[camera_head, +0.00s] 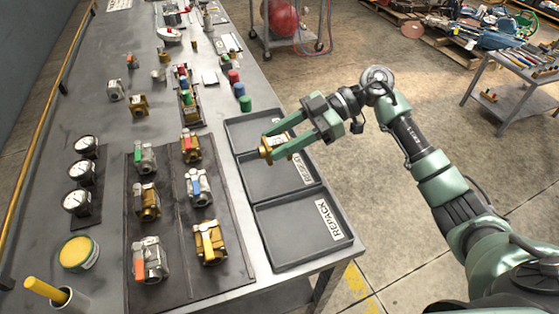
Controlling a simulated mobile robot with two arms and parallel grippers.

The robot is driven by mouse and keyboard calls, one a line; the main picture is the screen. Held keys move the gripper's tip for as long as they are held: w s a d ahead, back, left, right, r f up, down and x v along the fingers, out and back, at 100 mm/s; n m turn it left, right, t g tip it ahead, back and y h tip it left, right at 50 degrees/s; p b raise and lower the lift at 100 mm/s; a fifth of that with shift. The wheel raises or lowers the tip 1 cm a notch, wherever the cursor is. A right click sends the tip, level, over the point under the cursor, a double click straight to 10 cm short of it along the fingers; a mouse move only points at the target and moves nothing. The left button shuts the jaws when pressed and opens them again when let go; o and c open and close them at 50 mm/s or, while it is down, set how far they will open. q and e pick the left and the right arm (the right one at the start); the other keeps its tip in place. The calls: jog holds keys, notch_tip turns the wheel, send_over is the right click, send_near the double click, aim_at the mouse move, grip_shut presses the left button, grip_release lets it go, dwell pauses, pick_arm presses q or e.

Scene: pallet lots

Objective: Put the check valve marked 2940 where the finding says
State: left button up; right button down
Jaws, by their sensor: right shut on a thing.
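My right gripper (275,145) is shut on a brass valve (267,153) and holds it above the row of grey trays, near the border of the far and middle trays. A pale patch shows on the valve, but I cannot read a number there. The front tray (289,265) is empty and has a label reading REPACK. The middle tray (262,195) has a label that I cannot read surely. The far tray (240,119) is partly hidden by the gripper and the valve. My left gripper is not in view.
Several valves with coloured handles (198,188) stand on a dark mat (180,275) left of the trays. Gauges (78,172), a yellow-lidded tin (78,253) and a cup (70,300) stand farther left. Coloured caps (239,89) stand beyond the trays.

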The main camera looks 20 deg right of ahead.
jog(key=shift+f, duration=3.3)
jog(key=shift+f, duration=0.1)
jog(key=c, duration=0.8)
grip_release()
jog(key=shift+o, duration=0.2)
jog(key=b+v, duration=0.1)
jog(key=v, duration=1.1)
jog(key=shift+b, duration=0.3)
